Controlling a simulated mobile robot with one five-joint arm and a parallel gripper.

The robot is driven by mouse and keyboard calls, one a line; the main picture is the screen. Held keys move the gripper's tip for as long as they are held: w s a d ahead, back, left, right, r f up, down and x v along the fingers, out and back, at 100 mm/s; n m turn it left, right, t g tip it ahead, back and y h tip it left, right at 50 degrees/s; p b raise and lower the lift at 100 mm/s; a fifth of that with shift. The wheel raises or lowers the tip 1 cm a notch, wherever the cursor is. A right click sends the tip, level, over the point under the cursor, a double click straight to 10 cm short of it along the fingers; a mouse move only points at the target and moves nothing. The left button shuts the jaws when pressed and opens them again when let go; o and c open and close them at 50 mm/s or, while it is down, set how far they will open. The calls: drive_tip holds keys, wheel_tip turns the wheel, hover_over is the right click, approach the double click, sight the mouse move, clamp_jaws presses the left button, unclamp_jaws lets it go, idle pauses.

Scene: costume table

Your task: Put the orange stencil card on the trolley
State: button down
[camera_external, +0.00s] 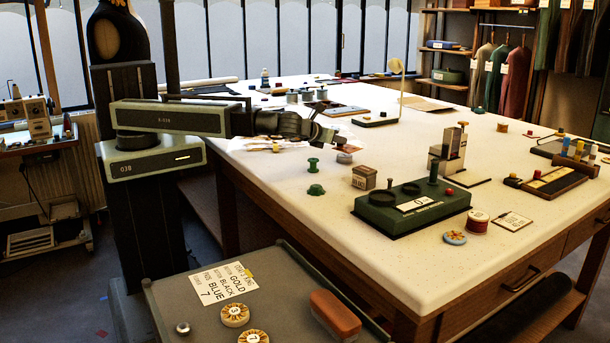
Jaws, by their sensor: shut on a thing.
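My gripper (331,137) is over the left part of the big white table, at the end of my outstretched arm. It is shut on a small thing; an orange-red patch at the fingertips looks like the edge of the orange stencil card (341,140). Most of the card is hidden or too small to make out. The grey-green trolley (285,268) stands at the bottom front, apart from my gripper. On it are a printed card (223,284), two numbered round discs (235,315), a rust-orange block (335,314) and a small metal knob (183,328).
The white table (310,225) holds a green device (412,207), a small tin (364,177), green spools (314,165), a red thread reel (477,222) and a metal stand (449,150). The trolley's top has bare room between its items. A sewing machine (35,115) stands far left.

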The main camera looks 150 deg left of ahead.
drive_tip(key=shift+s+d, duration=0.4)
drive_tip(key=shift+d, duration=0.1)
